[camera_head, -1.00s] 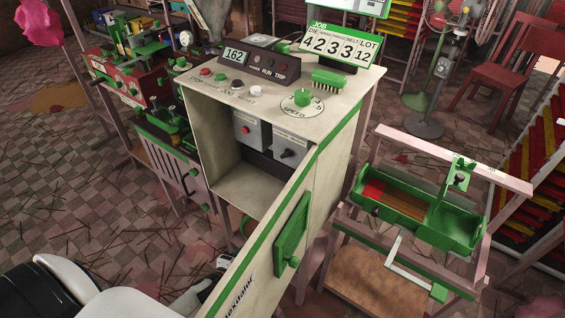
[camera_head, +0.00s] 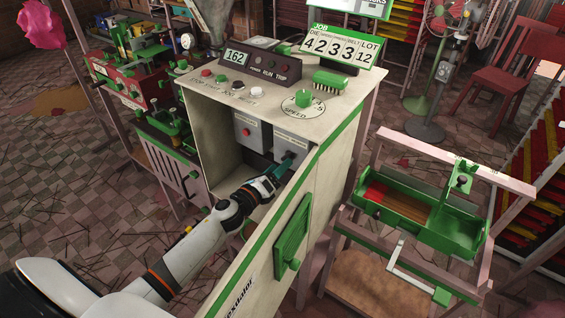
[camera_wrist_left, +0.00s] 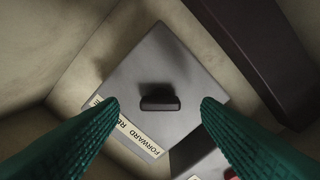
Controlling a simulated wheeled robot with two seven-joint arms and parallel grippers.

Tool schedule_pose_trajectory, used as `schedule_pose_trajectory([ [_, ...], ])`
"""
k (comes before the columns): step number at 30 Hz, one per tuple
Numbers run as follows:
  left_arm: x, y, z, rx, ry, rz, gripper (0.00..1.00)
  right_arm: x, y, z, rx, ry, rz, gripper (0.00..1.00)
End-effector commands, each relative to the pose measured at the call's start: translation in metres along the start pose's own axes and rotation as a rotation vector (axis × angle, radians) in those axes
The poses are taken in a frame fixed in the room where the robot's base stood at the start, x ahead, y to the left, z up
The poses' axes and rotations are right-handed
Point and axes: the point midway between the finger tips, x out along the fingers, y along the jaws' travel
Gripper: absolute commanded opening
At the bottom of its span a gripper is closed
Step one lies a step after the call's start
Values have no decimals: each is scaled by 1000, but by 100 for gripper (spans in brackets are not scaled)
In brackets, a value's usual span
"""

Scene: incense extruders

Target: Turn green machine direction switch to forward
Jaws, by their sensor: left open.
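The green-trimmed machine (camera_head: 330,190) stands in the middle of the head view. Inside its open bay is a grey switch box (camera_head: 292,142). The left wrist view shows the box face (camera_wrist_left: 165,75) with a dark switch knob (camera_wrist_left: 160,103) in its centre, its bar lying roughly level in the picture. A label reading FORWARD (camera_wrist_left: 150,139) and a partly covered "RE..." sits below the knob. My left gripper (camera_head: 287,164) is open in front of the box, its green fingers on either side of the knob, with visible gaps. In the head view it hides the knob. My right gripper is out of view.
A second grey box (camera_head: 250,131) with a red button sits left of the switch box. The bay's side wall (camera_head: 209,140) and the machine's front panel edge flank my left arm. A green tray (camera_head: 425,205) stands to the right.

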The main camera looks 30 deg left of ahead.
Motion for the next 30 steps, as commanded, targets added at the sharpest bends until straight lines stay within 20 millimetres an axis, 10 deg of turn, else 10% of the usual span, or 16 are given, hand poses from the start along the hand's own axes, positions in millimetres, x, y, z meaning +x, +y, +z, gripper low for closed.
schedule_pose_trajectory([
  [16,28,0,1,-2,-1,0,58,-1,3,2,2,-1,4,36],
  [25,27,0,1,-3,0,-1,14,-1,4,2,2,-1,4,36],
  [30,27,0,1,-11,0,-1,14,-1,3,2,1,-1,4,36],
])
